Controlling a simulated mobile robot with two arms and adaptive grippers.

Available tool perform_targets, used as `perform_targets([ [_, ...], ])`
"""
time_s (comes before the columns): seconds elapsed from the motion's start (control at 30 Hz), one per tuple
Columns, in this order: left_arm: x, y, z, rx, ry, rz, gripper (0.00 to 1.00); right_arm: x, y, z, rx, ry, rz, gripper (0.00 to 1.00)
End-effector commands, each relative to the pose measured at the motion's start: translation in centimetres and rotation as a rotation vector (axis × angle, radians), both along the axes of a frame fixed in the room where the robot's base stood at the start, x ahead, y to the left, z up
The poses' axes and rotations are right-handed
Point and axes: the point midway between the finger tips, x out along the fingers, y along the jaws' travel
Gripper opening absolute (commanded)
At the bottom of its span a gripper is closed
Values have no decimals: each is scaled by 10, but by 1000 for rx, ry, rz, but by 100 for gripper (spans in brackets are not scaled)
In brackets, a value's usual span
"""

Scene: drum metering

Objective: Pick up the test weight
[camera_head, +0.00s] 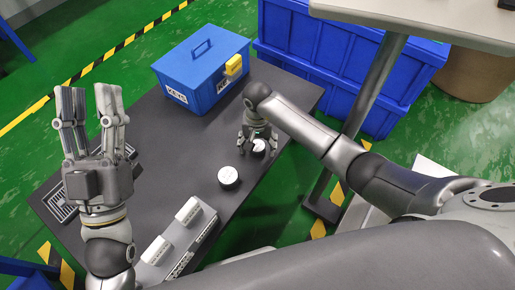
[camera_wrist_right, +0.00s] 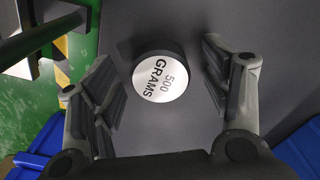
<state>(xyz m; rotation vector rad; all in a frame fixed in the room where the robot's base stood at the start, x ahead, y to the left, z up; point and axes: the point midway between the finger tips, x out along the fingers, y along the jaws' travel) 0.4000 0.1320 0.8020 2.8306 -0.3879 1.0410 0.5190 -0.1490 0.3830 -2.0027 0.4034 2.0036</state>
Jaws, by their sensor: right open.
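The test weight (camera_wrist_right: 161,80) is a short dark cylinder with a white top reading "500 GRAMS". In the right wrist view it stands upright between the spread fingers of my right gripper (camera_wrist_right: 163,92), with a visible gap on each side. In the head view its white top (camera_head: 259,146) shows partly under my right gripper (camera_head: 257,142), which points down at the dark table. My left gripper (camera_head: 89,98) is open and empty, fingers pointing up, over the table's left end.
A second white-topped disc (camera_head: 228,176) stands on the dark table (camera_head: 185,140) near the weight. A blue lidded box (camera_head: 201,75) with a yellow padlock stands at the back. A grey-white device (camera_head: 178,246) is in front, a slotted tray (camera_head: 62,203) at left. Blue crates (camera_head: 330,50) stand behind.

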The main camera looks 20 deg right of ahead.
Motion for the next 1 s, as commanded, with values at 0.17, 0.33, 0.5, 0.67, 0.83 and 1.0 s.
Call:
perform_targets([
  [0.17,-6,1,6,-15,-48,-3,40,0,0,-3,0,0,-1,71],
  [0.33,-7,1,7,-15,-50,-3,40,0,0,-2,0,0,-1,71],
  [0.5,-7,1,7,-15,-49,-3,40,0,0,-2,0,0,-1,55],
  [0.67,-6,1,7,-14,-49,-2,40,0,0,-2,0,0,-1,35],
  [0.83,-6,1,7,-14,-49,-2,40,0,0,-2,0,0,-1,13],
  [1.0,-6,1,7,-14,-49,-2,40,1,0,-1,1,-3,-1,4],
])
